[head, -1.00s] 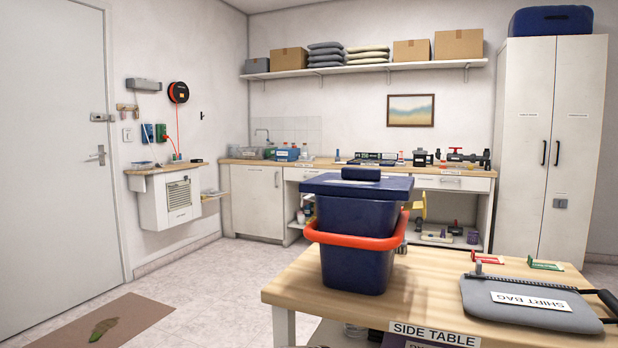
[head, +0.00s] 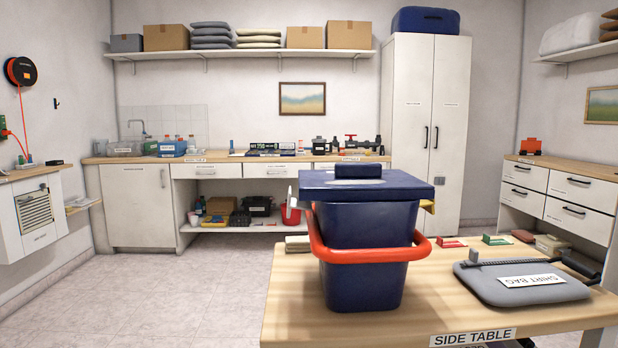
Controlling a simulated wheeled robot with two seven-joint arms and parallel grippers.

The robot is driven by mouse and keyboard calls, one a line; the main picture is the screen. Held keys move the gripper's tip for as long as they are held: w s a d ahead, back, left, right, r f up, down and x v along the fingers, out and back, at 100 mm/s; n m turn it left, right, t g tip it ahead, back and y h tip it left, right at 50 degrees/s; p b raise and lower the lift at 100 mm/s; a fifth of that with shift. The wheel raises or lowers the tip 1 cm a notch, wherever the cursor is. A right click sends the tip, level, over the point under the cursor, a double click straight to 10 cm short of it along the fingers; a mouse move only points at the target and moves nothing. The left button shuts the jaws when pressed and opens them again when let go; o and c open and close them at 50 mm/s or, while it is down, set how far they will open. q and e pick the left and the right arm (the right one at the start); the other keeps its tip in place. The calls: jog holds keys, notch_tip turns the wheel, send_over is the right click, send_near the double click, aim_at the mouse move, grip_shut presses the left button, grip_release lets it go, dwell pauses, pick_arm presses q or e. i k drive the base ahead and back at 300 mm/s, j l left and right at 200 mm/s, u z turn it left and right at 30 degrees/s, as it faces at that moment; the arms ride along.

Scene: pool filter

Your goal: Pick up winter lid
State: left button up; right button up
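A dark blue lid (head: 410,188) with a raised block grip on top lies across a dark blue bin (head: 367,235). The bin has an orange-red handle (head: 372,256) lowered around its front and stands on the side table (head: 290,310). No label naming a winter lid is readable, so I cannot tell if this lid is it. Neither of my grippers shows in the head view.
A workbench (head: 245,160), a tall cabinet (head: 425,130) and drawers (head: 565,190) line the walls. The floor at left is clear.

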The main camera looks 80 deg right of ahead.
aim_at(348, 180)
jog(key=i+z, duration=0.45)
jog(key=i+j+z, duration=0.15)
jog(key=i+z, duration=0.25)
jog(key=i, duration=0.3)
jog(key=i+l+z, duration=0.1)
jog(key=i+z, duration=0.8)
jog(key=i+j+z, duration=0.25)
jog(key=i+z, duration=0.2)
jog(key=z, duration=2.85)
